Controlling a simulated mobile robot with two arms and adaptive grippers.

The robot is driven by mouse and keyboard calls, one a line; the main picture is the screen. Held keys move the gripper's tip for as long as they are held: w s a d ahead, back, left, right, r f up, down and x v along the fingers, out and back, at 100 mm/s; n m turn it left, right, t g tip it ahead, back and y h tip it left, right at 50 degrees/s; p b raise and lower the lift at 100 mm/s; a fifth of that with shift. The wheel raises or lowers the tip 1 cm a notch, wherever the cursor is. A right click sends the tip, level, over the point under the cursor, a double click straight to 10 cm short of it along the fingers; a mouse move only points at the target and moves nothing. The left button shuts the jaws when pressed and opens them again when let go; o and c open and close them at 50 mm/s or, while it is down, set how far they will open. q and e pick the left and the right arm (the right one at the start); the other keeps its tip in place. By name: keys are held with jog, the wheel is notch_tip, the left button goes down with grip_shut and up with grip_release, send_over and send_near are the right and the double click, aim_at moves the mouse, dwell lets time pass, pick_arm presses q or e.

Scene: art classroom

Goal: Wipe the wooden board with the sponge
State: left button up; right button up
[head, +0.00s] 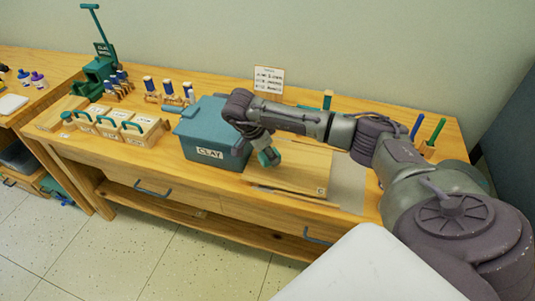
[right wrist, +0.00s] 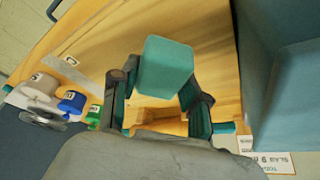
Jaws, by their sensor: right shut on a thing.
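The wooden board (head: 305,172) lies flat on the wooden table, right of the blue CLAY bin. My right gripper (head: 264,150) is over the board's left part, close to the bin. It is shut on a teal sponge (head: 269,157). In the right wrist view the sponge (right wrist: 165,66) sits between the two dark fingers. I cannot tell whether the sponge touches the board. My forearm crosses above the board's far side and hides part of it. My left gripper is not in view.
The CLAY bin (head: 205,132) stands directly left of the gripper. Handled wooden blocks (head: 140,130) and a green clay machine (head: 98,68) are farther left. A small sign (head: 268,80) stands behind. Pens (head: 436,130) stand at the right. A pale grey area (head: 348,190) borders the board.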

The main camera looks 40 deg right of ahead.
notch_tip(320, 180, up, 4)
jog(key=shift+a+f+p, duration=0.1)
jog(key=shift+f+p, duration=0.05)
jog(key=shift+p, duration=0.8)
jog(key=shift+r, duration=0.25)
